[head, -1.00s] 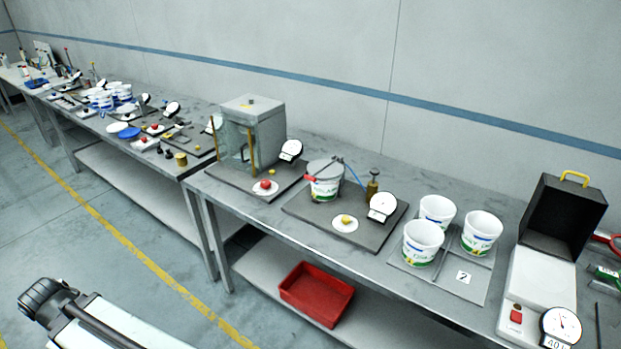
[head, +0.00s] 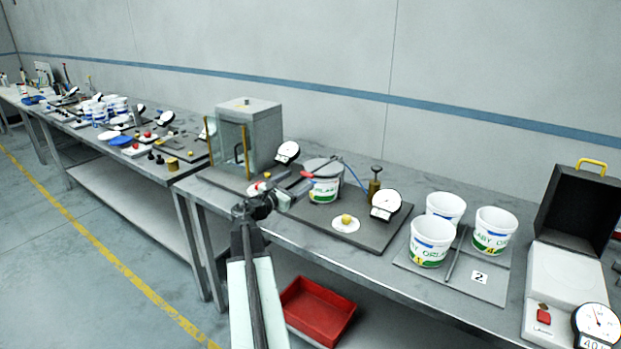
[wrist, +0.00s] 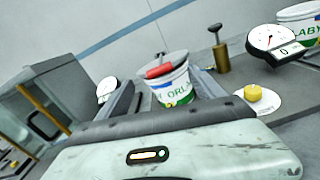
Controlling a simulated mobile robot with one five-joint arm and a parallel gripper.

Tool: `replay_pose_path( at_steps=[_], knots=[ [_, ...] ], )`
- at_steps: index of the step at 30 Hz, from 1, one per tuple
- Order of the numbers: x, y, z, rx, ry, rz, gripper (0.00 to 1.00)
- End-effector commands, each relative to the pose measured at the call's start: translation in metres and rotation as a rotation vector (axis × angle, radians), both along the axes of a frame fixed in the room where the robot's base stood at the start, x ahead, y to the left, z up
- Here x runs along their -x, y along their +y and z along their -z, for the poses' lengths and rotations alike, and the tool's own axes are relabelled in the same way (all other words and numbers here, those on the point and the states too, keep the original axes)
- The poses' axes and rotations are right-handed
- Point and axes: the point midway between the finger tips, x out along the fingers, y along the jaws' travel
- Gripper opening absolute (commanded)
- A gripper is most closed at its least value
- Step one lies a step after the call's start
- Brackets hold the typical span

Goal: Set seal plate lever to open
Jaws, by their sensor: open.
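A white tub (head: 325,189) with green and blue print stands on a dark base on the bench, capped by a grey seal plate (head: 322,166). The lever, with a red handle (wrist: 159,71), sticks out from the plate on the side facing me. In the head view the handle shows just left of the tub's rim. My gripper (head: 292,182) is open and empty, to the left of the tub. In the wrist view its two dark fingers (wrist: 163,96) lie either side of the tub, with the handle seen between them; I see no contact.
A brass pump (head: 374,190) with a blue hose and a dial gauge (head: 386,204) stand right of the tub. A yellow button (head: 346,219) is in front. A glass-sided cabinet (head: 250,135) stands behind left. Several white tubs sit further right.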

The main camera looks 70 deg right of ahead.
Motion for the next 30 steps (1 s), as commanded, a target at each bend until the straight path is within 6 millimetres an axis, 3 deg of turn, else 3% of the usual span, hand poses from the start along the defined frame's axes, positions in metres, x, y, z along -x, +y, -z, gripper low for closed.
replay_pose_path(
  at_steps=[13,22,30],
  knots=[
    [0.018,-0.068,0.0,-0.001,-0.004,0.004,0.78],
    [0.021,-0.073,0.0,-0.001,-0.005,0.003,0.78],
    [0.021,-0.073,0.0,-0.001,-0.006,0.004,0.03]
  ],
)
